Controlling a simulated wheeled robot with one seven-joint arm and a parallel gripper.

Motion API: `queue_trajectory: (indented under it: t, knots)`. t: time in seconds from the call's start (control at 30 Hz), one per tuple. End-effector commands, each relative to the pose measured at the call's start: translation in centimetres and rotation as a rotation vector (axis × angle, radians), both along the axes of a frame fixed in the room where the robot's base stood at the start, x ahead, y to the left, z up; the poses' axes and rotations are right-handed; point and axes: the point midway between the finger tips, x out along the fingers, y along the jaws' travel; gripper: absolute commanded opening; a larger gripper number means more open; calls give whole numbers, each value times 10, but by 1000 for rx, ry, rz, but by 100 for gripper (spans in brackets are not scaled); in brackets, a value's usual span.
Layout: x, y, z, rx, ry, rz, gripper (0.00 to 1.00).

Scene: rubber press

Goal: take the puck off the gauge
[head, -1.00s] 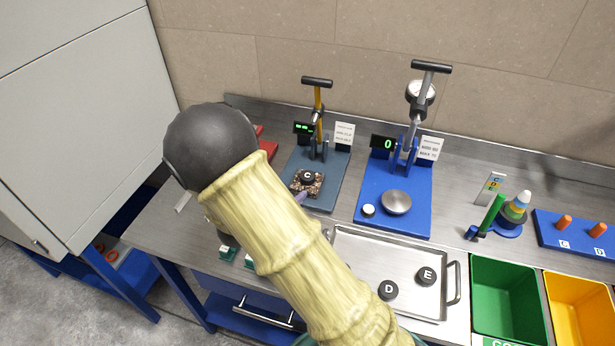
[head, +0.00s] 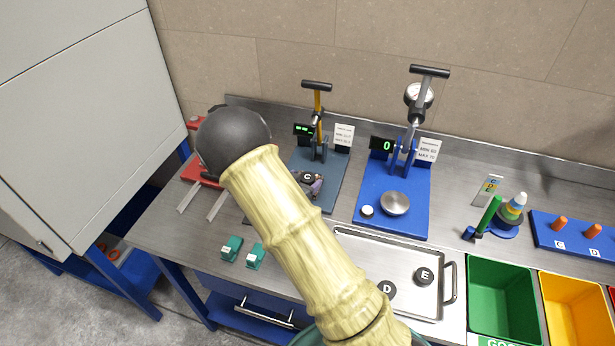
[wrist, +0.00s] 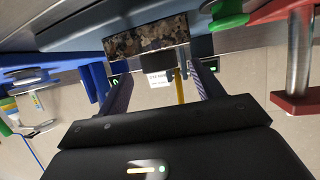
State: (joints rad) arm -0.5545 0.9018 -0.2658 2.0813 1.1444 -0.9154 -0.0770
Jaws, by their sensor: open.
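The black puck marked C (head: 307,176) sits on the speckled stone block of the gauge (head: 325,153), which has a blue-grey base, a yellow column and a black handle. In the wrist view the dark puck (wrist: 157,63) shows in front of the stone block (wrist: 147,38). My gripper (wrist: 159,70) is open, with one finger on each side of the puck. I cannot tell whether the fingers touch the puck.
A blue press (head: 398,215) stands right of the gauge. In front, a metal tray (head: 400,252) holds pucks D (head: 386,289) and E (head: 424,276). Green (head: 497,292) and yellow (head: 575,300) bins are at right. A red fixture (head: 200,170) and green blocks (head: 232,247) lie left.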

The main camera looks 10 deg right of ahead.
Motion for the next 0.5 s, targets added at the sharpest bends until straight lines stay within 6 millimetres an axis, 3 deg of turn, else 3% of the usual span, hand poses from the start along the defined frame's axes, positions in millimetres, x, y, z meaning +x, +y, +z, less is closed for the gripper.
queue_trajectory:
  t: [0.13, 0.5]
  knots:
    - [12, -10, -6, 0, 1, -1, 67]
    - [13, -10, -8, 1, 1, 1, 67]
